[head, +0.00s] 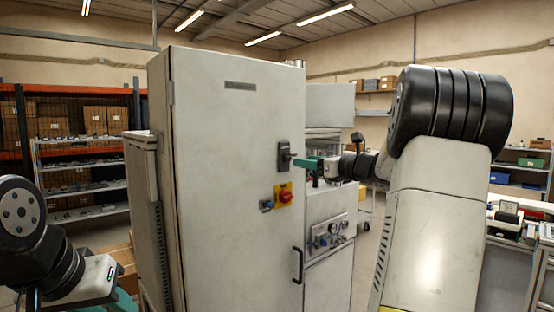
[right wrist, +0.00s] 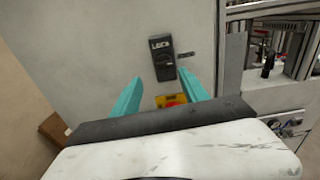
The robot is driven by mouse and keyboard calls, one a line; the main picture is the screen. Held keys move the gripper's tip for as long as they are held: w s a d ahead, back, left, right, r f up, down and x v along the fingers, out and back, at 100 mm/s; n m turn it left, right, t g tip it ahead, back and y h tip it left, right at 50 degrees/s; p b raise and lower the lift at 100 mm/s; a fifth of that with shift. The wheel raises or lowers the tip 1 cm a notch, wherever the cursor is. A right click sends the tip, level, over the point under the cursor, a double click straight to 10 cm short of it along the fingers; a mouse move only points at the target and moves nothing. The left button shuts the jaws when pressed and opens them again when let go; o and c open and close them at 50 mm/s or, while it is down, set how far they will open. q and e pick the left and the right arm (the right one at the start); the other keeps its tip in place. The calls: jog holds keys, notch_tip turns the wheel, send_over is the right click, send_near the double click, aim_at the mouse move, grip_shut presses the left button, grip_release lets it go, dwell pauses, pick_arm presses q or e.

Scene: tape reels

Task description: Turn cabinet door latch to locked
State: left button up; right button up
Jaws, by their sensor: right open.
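The cabinet door (head: 235,170) is a tall light-grey panel and appears closed. Its latch (head: 284,156) is a dark plate with a handle on the door's right side. The latch also shows in the right wrist view (right wrist: 163,62), ahead of the fingers. My right gripper (head: 304,163) is just right of the latch in the head view, its teal fingers pointing at it. In the right wrist view the two fingers (right wrist: 160,88) are spread, with nothing between them. I cannot tell whether they touch the latch. My left gripper (head: 122,303) is at the lower left, mostly cut off.
Below the latch is a red knob on a yellow plate (head: 283,194), with a small blue-grey part (head: 266,206) beside it. A black door handle (head: 298,265) sits lower. A control panel (head: 328,236) stands right of the door. Shelves (head: 80,170) stand at the left.

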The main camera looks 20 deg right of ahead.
aim_at(290, 157)
jog(key=shift+m, duration=0.3)
jog(key=x, duration=0.7)
jog(key=shift+w+d+r, duration=0.25)
jog(key=shift+w, duration=0.35)
grip_shut()
